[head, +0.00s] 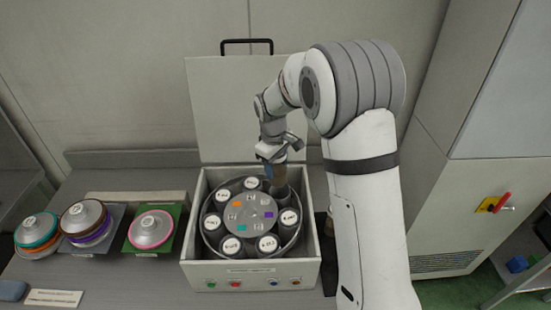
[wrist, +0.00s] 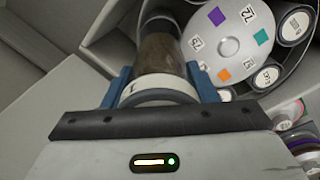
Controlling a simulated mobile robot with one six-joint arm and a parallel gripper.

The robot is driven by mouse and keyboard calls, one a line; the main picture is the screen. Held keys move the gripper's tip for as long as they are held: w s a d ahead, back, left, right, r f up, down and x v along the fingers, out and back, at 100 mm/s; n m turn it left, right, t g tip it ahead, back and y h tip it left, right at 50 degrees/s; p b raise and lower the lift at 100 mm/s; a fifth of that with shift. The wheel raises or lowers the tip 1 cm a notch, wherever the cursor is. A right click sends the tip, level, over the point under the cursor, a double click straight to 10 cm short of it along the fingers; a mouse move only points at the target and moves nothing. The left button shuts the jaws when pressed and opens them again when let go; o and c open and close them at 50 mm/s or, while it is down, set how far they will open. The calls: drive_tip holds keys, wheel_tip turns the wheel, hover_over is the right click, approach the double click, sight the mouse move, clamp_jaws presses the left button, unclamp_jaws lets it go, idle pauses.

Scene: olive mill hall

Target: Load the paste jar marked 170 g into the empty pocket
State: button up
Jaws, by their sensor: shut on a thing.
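My gripper (head: 271,153) is shut on a paste jar (head: 279,173) over the back right of the round rotor (head: 248,213). In the wrist view the jar (wrist: 160,55) has a pale cap end and a brown body between the blue fingers of my gripper (wrist: 160,88). Its weight mark cannot be read. The jar's far end is at a grey pocket (head: 281,190); how far it sits inside is hard to tell. The rotor's other visible pockets hold dark jars with white, marked caps. The rotor hub has coloured squares and number tags.
The rotor stands in a pale box (head: 250,272) with its lid (head: 222,110) raised behind. Coloured stacked discs (head: 84,218) and a disc on a green mat (head: 150,230) stand to the left. A small sign (head: 53,298) lies at the front left. A tall cabinet (head: 490,130) stands right.

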sight(277, 172)
drive_tip(key=shift+w+d+f+b, duration=0.2)
drive_tip(key=shift+f+b, duration=1.2)
drive_tip(key=shift+f, duration=1.1)
drive_tip(key=shift+w+d+f+b, duration=0.15)
drive_tip(key=shift+f+b, duration=1.25)
drive_tip(key=shift+f, duration=1.05)
drive_tip(key=shift+s, duration=0.1)
drive_tip(key=o, duration=1.1)
drive_tip(key=shift+a, duration=0.1)
drive_tip(key=shift+o, duration=0.2)
drive_tip(key=r, duration=0.3)
drive_tip(key=r+b, duration=0.1)
drive_tip(key=r, duration=0.2)
drive_tip(key=shift+s+a+r, duration=0.2)
drive_tip(key=shift+r, duration=0.1)
drive_tip(key=shift+s+r+b, duration=0.1)
drive_tip(key=shift+r+b, duration=0.2)
drive_tip(key=shift+r, duration=0.25)
